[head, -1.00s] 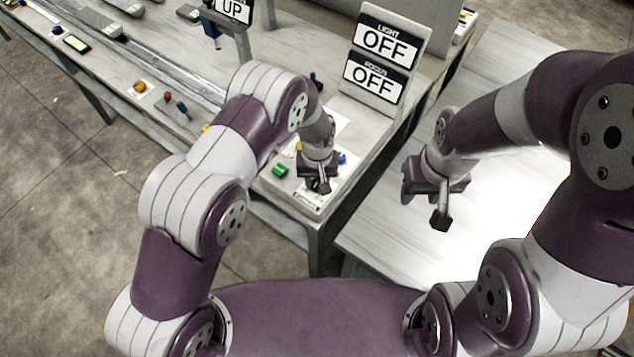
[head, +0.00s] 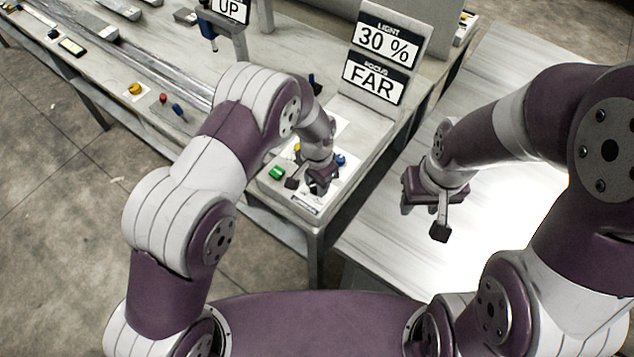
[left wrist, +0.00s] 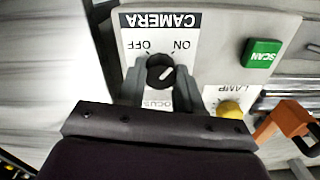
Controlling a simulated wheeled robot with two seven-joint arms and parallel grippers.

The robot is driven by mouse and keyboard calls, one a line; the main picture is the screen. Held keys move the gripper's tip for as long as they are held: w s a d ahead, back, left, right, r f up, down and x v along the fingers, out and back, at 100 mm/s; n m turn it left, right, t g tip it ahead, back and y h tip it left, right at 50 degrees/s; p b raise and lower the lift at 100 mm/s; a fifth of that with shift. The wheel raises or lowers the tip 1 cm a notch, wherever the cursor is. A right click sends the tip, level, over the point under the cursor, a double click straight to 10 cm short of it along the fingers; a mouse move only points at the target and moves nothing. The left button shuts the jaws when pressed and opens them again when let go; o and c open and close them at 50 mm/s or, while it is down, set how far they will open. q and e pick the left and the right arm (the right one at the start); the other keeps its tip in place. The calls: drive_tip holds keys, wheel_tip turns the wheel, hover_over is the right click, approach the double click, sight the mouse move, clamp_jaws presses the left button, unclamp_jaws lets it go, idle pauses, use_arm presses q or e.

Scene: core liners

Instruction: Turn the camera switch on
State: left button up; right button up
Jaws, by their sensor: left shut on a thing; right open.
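The camera switch (left wrist: 160,70) is a round black knob with a white mark, below the CAMERA label (left wrist: 160,20) in the left wrist view. OFF and ON are printed beside it, upside down; the white mark slants toward ON. My left gripper (head: 308,184) is shut on the knob, one finger on each side. In the head view the gripper hides the knob. The display (head: 380,60) reads LIGHT 30 % and FOCUS FAR. My right gripper (head: 424,217) is open and empty above the white table.
A green SCAN button (left wrist: 262,54) and a yellow LAMP knob (left wrist: 230,109) sit close beside the switch. An orange part (left wrist: 285,122) shows at the right of the left wrist view. The white table (head: 500,120) on the right is mostly clear.

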use_arm(q)
drive_tip(key=shift+r+m, duration=0.1)
drive_tip(key=shift+m, duration=0.4)
drive_tip(key=o, duration=0.9)
drive_tip(key=shift+o, duration=0.7)
drive_tip(key=shift+a, duration=0.1)
wheel_tip(320, 180, up, 13)
drive_tip(key=b, duration=0.2)
drive_tip(key=shift+b, duration=0.35)
